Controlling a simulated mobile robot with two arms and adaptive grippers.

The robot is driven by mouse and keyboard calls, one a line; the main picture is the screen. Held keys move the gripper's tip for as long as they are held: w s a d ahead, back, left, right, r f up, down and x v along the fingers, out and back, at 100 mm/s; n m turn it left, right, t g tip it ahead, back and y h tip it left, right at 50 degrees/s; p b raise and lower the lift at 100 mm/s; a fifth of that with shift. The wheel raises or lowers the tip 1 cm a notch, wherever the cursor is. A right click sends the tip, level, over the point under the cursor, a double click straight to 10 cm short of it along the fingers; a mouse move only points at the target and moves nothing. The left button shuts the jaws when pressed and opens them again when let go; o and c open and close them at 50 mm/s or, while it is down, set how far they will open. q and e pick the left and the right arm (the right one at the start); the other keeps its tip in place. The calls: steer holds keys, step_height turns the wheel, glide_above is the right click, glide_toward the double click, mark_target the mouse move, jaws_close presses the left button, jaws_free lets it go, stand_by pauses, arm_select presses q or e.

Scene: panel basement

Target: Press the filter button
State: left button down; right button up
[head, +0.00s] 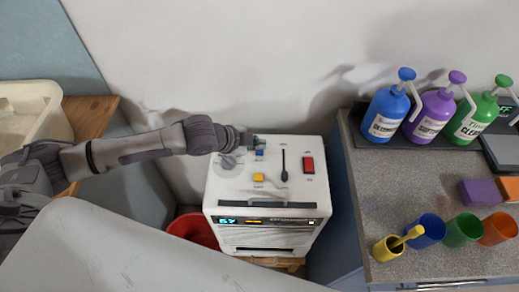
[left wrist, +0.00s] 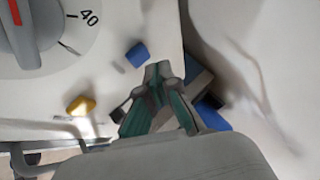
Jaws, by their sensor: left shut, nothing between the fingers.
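A white panel box (head: 225,190) stands against the wall. Its top has a blue button (head: 259,153), a yellow button (head: 258,177), a grey dial (head: 228,162), a black lever (head: 284,165) and a red switch (head: 308,165). The labels are too small to read, so I cannot tell which is the filter button. My left gripper (head: 252,140) is shut and empty at the box's back edge, just behind the blue button. In the left wrist view its closed fingertips (left wrist: 158,72) are close to the blue button (left wrist: 137,54), seemingly apart from it. The yellow button (left wrist: 81,105) and dial (left wrist: 35,30) also show there.
A counter (head: 385,185) on the right holds blue, purple and green pump bottles (head: 437,115), several coloured cups (head: 463,230) and blocks. A red bucket (head: 190,229) stands low left of the box. A cream bin (head: 30,110) is at far left.

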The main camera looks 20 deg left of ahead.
stand_by(0.5)
arm_select(q)
steer(key=shift+f, duration=0.15)
steer(key=shift+f, duration=0.25)
steer(key=shift+f, duration=0.15)
stand_by(0.4)
steer(key=shift+f, duration=0.35)
stand_by(0.5)
steer(key=shift+r+p, duration=0.9)
steer(key=shift+p, duration=0.15)
